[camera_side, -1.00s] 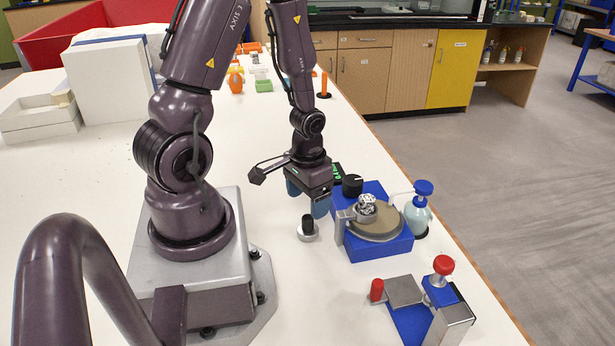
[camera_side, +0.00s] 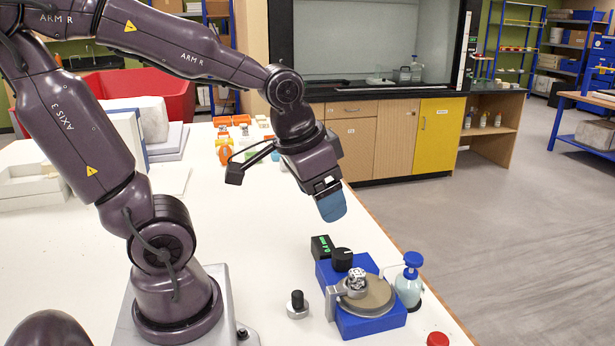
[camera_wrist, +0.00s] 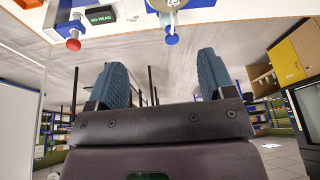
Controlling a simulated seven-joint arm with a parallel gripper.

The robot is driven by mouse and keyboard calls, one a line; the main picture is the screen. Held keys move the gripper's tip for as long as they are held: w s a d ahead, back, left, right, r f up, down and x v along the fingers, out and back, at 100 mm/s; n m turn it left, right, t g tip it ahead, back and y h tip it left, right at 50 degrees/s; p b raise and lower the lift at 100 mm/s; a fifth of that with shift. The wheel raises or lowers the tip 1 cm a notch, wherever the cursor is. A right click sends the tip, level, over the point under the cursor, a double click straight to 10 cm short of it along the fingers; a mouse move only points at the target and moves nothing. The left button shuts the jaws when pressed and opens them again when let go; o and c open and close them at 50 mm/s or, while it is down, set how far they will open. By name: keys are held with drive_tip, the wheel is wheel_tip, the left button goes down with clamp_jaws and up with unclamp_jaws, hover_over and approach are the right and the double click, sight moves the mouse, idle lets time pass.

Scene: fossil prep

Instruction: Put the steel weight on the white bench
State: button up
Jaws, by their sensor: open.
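A small steel weight with a black knob (camera_side: 297,305) stands upright on the white bench (camera_side: 262,245), just left of a blue machine. My gripper (camera_side: 331,205) is raised well above the bench, tilted, behind and above the machine. Its two blue fingers are apart with nothing between them in the wrist view (camera_wrist: 163,85). I cannot make out the weight in the wrist view.
The blue machine (camera_side: 372,325) carries a round brown disc with a shiny metal piece (camera_side: 357,281) on it. A blue-capped bottle (camera_side: 410,282) stands to its right, a black display box (camera_side: 322,247) behind it. A red knob (camera_side: 437,339) shows at the lower edge.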

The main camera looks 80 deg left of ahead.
drive_tip(key=s+d+r+m+t+h, duration=0.1)
drive_tip(key=s+d+r, duration=0.1)
drive_tip(key=r, duration=0.3)
drive_tip(key=shift+s+d+t, duration=0.3)
drive_tip(key=shift+s+d, duration=0.1)
drive_tip(key=shift+d, duration=0.4)
